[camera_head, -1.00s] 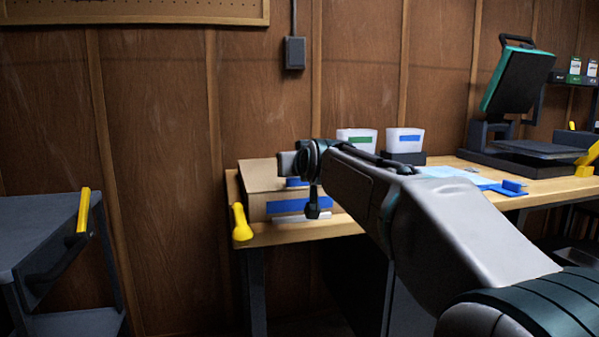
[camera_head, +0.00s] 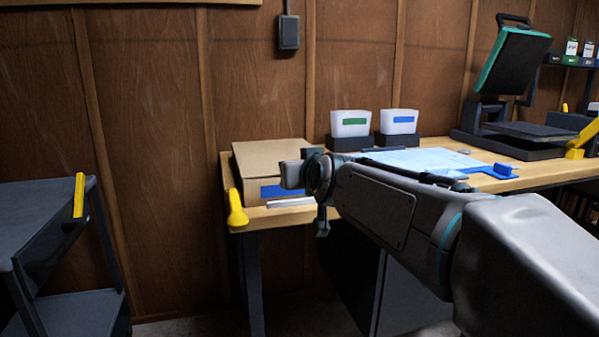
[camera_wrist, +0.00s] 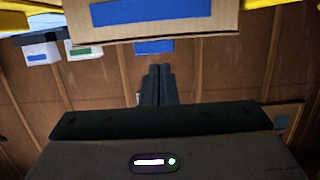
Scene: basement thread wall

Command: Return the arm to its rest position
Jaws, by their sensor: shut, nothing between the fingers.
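My arm (camera_head: 385,207) reaches in from the lower right in the head view, its end in front of the workbench. My gripper (camera_wrist: 158,72) shows in the wrist view with its two dark fingers together, shut and empty. I cannot clearly make out the fingers in the head view. A cardboard box (camera_head: 265,158) with a blue label stands on the bench, partly behind the arm's end. It also fills the top of the wrist view (camera_wrist: 190,22), which looks upside down. I cannot tell the gap between gripper and box.
The wooden workbench (camera_head: 255,217) holds two white bins, one with a green label (camera_head: 351,124) and one with a blue label (camera_head: 399,122). A heat press (camera_head: 512,75) stands at the right. A dark cart (camera_head: 45,225) stands left, with floor between.

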